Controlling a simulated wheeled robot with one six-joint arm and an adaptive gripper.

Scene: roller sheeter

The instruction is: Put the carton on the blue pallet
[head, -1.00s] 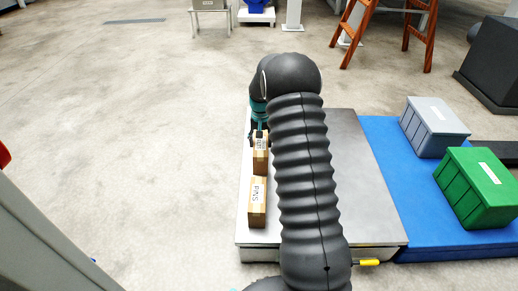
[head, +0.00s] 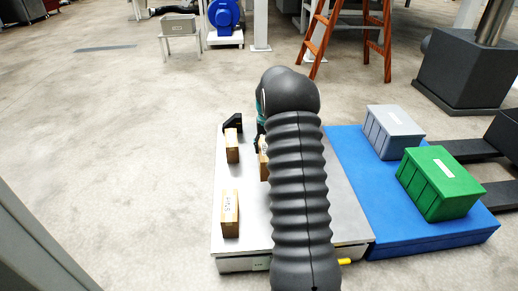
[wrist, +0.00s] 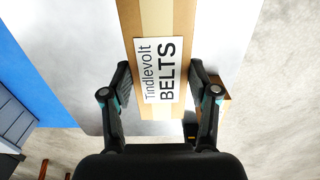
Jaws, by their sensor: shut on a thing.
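The carton (wrist: 178,20) is brown with a tan tape strip and a white label reading "Tindlevolt BELTS". My gripper (wrist: 161,85) is shut on it, one finger on each side, in the wrist view. In the head view only a sliver of the carton (head: 263,160) shows beside my dark arm, which hides the rest and most of the gripper. Whether it is clear of the steel top cannot be told. The blue pallet (head: 345,165) lies right of the steel-topped platform in the head view and at the left edge of the wrist view (wrist: 38,75).
A grey crate (head: 392,132) and a green crate (head: 440,182) stand on the pallet's right part. Its left strip is bare. Two other cartons, one labelled PINS (head: 230,213) and one behind it (head: 232,146), stand on the steel top (head: 245,240).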

